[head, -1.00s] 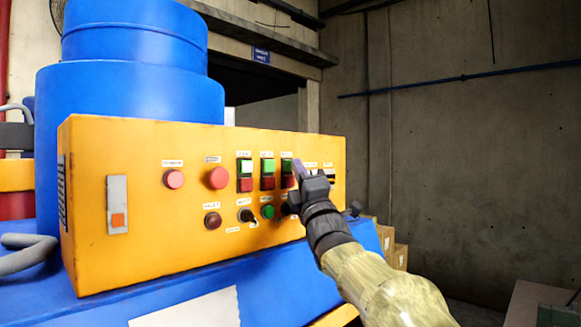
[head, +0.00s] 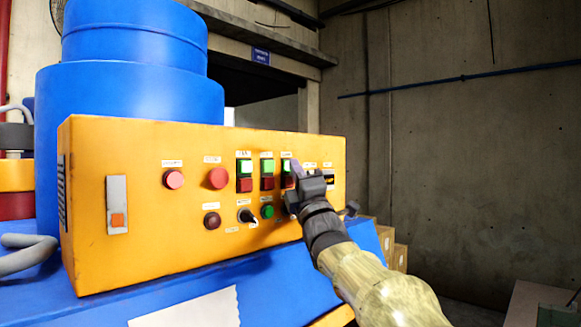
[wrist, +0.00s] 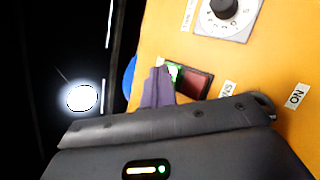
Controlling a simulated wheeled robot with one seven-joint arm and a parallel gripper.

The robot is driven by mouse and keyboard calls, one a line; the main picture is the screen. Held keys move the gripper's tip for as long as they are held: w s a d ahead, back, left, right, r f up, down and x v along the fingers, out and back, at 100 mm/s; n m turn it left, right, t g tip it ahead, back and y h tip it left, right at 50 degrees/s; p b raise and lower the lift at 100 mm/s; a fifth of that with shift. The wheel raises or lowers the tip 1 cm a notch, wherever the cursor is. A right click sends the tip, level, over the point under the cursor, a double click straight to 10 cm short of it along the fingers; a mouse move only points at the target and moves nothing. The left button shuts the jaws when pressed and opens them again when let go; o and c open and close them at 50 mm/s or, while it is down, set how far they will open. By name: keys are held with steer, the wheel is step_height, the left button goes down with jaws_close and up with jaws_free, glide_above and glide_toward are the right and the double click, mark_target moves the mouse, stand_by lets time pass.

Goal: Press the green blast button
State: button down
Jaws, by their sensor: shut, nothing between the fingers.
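The yellow control panel (head: 140,200) carries three green-over-red button pairs. The rightmost green button (head: 287,167) is partly hidden by my gripper and looks lit. Which green button is labelled blast cannot be read. My gripper (head: 296,166) is shut and empty, with its purple fingertips at the right side of that rightmost pair. In the wrist view the fingertips (wrist: 159,75) overlap a green button (wrist: 174,72) above a dark red one (wrist: 195,84). The fingertips appear to be at the green button; contact cannot be confirmed.
Red round buttons (head: 218,178), a black knob (head: 246,215) and a small green round button (head: 267,211) share the panel. A blue drum (head: 130,95) stands behind. The room to the right is open.

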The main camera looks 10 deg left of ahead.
steer(key=shift+s+d+b, duration=0.55)
steer(key=shift+d+b, duration=0.1)
steer(key=shift+b, duration=0.25)
steer(key=s+d+b, duration=0.1)
steer(key=d, duration=0.1)
steer(key=s+d+b, duration=0.2)
stand_by(0.4)
stand_by(0.6)
